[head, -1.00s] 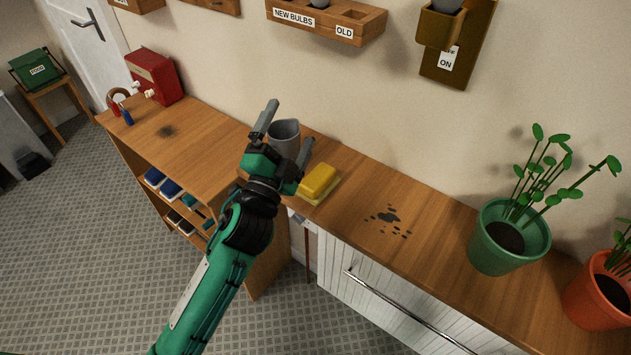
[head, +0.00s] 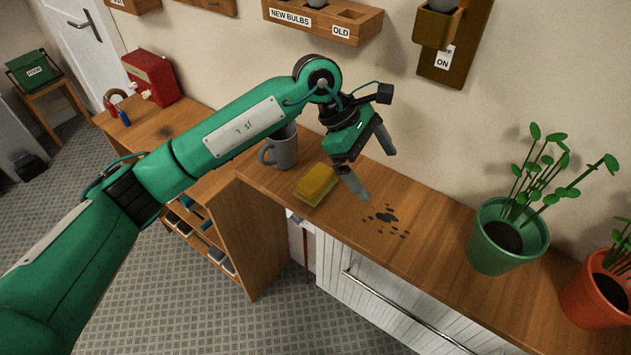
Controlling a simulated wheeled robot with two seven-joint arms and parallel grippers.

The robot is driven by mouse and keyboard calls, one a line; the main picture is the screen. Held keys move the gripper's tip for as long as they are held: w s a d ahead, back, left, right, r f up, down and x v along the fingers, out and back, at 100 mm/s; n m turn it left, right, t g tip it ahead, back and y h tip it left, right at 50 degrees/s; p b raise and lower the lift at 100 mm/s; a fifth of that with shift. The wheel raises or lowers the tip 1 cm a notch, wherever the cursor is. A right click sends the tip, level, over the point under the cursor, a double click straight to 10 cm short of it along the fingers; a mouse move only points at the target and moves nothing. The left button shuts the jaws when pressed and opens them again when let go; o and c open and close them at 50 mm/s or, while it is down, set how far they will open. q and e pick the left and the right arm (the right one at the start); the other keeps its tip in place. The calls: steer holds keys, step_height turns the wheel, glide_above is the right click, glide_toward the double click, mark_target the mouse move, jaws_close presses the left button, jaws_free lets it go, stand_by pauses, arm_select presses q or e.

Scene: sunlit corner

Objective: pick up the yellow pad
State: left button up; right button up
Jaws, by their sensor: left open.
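The yellow pad (head: 316,182) lies on the wooden counter, on a thin paler yellow piece. It is just right of a grey mug (head: 282,149). My left gripper (head: 371,174) is open and empty, with its fingers pointing down and to the right. In the picture it is just right of the pad and seems to be above the counter. I see no contact between the fingers and the pad. My right gripper is not in view.
Dark spots (head: 386,217) mark the counter right of the pad. A green plant pot (head: 497,250) and an orange pot (head: 597,296) stand farther right. Wall racks, one labelled NEW BULBS (head: 290,18), hang above. The counter between spots and green pot is clear.

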mark_target(316, 176)
arm_select(q)
steer(key=w+a+r+t+y, duration=0.2)
steer(key=w+a+t+y, duration=0.1)
steer(key=w+a+y, duration=0.55)
steer(key=shift+m+h, duration=0.3)
steer(key=shift+h, duration=0.55)
steer(key=f, duration=0.2)
steer(key=s+a+f+p, duration=0.1)
steer(key=f, duration=0.2)
steer(key=f+p, duration=0.1)
steer(key=f, duration=0.2)
steer(key=shift+s+a+f, duration=0.2)
steer(key=shift+a+f, duration=0.05)
steer(key=shift+a, duration=0.1)
steer(key=shift+f+p, duration=0.5)
steer(key=shift+p, duration=0.1)
steer(key=f, duration=0.1)
steer(key=f+p, duration=0.1)
steer(key=f, duration=0.1)
steer(key=shift+a+f+p, duration=0.1)
steer(key=shift+a+p, duration=0.15)
steer(key=shift+p, duration=0.1)
steer(key=shift+f, duration=0.6)
steer(key=c, duration=0.7)
steer(key=shift+r, duration=0.15)
